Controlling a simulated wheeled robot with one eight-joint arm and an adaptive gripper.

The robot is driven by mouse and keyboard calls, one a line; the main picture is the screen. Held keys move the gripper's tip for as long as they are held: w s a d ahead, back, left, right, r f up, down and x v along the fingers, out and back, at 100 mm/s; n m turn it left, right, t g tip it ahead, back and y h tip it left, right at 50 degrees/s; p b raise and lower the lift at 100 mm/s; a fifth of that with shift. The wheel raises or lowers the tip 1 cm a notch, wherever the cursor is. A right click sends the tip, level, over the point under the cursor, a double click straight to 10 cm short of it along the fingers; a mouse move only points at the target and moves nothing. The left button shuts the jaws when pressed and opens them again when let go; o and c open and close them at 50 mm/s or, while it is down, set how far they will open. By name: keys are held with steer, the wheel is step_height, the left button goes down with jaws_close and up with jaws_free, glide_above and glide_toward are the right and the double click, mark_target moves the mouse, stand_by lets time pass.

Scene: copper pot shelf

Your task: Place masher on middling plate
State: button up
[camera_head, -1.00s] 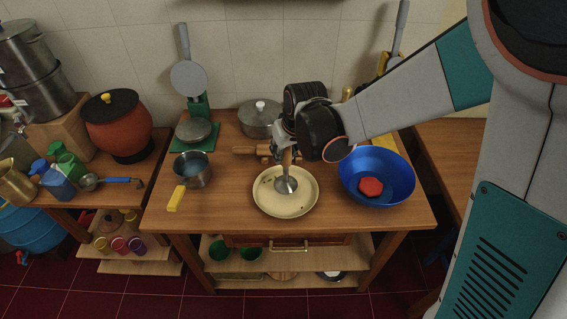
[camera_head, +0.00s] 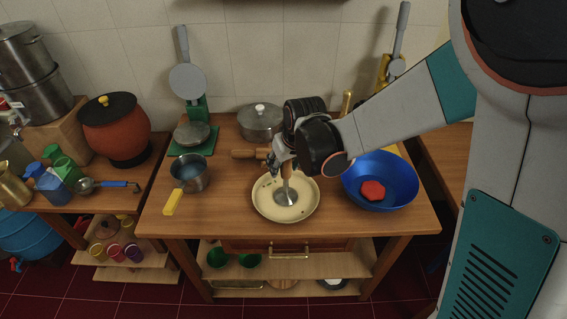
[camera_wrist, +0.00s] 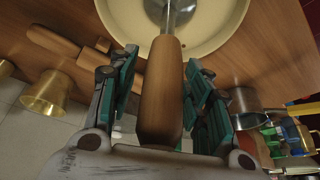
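The masher has a wooden handle (camera_wrist: 161,95) and a round metal head (camera_head: 286,197). It stands nearly upright, with its head at the middle of the cream plate (camera_head: 262,206), apparently touching it. The plate also shows at the top of the wrist view (camera_wrist: 215,40). My gripper (camera_head: 281,163) is around the handle from above. In the wrist view its teal-padded fingers (camera_wrist: 161,85) stand on either side of the handle, with narrow gaps showing, so it looks open. The exact contact under the masher head is hard to see.
A blue bowl (camera_head: 403,180) with a red block (camera_head: 372,191) stands right of the plate. Behind are a lidded pot (camera_head: 260,122), a rolling pin (camera_head: 246,153) and a green scale (camera_head: 206,143).

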steer(key=shift+r, duration=0.1)
steer(key=p+v, duration=0.8)
steer(key=v, duration=0.4)
steer(key=shift+p, duration=0.3)
